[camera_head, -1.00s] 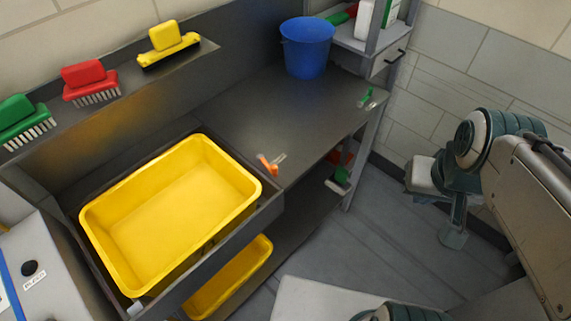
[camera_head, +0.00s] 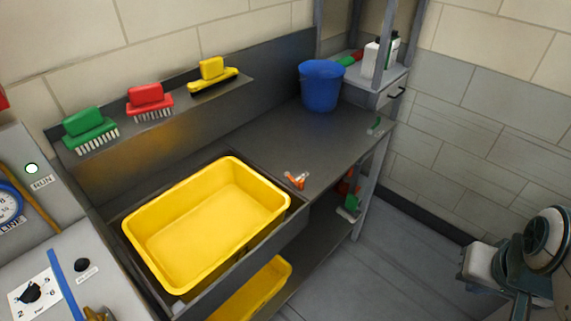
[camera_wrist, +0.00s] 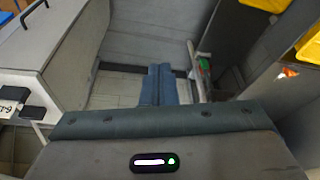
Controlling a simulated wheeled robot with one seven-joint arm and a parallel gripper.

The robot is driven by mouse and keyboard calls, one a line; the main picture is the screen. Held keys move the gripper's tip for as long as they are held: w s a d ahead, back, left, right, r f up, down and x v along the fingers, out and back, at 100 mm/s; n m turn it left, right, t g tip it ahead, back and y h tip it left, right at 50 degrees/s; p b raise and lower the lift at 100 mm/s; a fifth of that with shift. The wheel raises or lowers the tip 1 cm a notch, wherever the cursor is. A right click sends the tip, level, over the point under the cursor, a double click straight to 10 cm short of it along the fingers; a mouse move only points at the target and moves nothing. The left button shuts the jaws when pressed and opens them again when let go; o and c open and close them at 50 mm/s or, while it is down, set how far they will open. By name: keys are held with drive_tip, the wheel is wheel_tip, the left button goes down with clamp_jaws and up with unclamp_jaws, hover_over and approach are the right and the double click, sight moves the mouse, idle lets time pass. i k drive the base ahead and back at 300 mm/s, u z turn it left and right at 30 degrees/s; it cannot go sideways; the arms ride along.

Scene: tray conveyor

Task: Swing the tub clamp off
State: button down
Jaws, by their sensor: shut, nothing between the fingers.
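The large yellow tub (camera_head: 262,183) sits in a dark recess of the grey bench in the head view. A small clamp with an orange handle (camera_head: 296,181) stands on the bench top at the tub's right corner. Whether its arm lies over the tub's rim is too small to tell. My gripper (camera_head: 521,306) is at the lower right of the head view, partly cut off, well away from the clamp. In the wrist view my gripper (camera_wrist: 159,70) has its blue fingers together with nothing between them, above the floor. A small orange part (camera_wrist: 289,72) shows there at the right.
Brushes line the shelf behind. A second yellow tub (camera_head: 252,290) is below. A control panel (camera_head: 45,275) stands at left. Floor between bench and gripper is clear.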

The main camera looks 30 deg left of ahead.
sight(300, 184)
drive_tip(key=u, duration=0.7)
drive_tip(key=i, duration=1.1)
drive_tip(key=u, duration=0.15)
